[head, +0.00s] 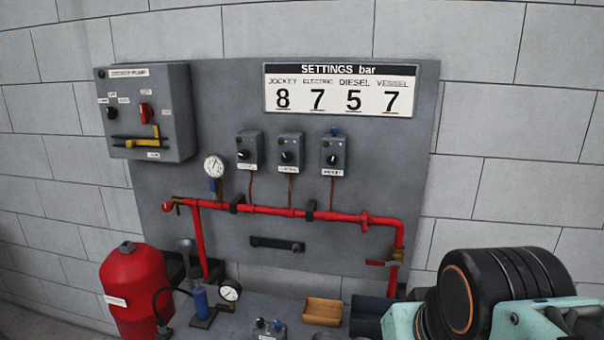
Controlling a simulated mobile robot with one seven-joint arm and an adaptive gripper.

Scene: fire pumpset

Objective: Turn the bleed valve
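No label reading "bleed valve" is legible, so I cannot tell for certain which valve it is. A brass valve body with a red lever (382,263) sits on the right-hand drop of the red pipe (290,211); the lever points left, roughly level. A small blue-handled fitting (212,186) is under the white pressure gauge (214,167) on the pipe's left part. The pipe's left end (168,206) has a small red fitting. Black and teal parts of my arm fill the lower right corner. My gripper's fingers do not show.
A grey control box (147,110) with a yellow handle hangs at the upper left. Three pressure switches (289,148) sit below the settings sign (351,89). The bench holds a wooden tray (323,311), a blue pump (200,302) and a second gauge (230,291). A red tank (135,287) stands left.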

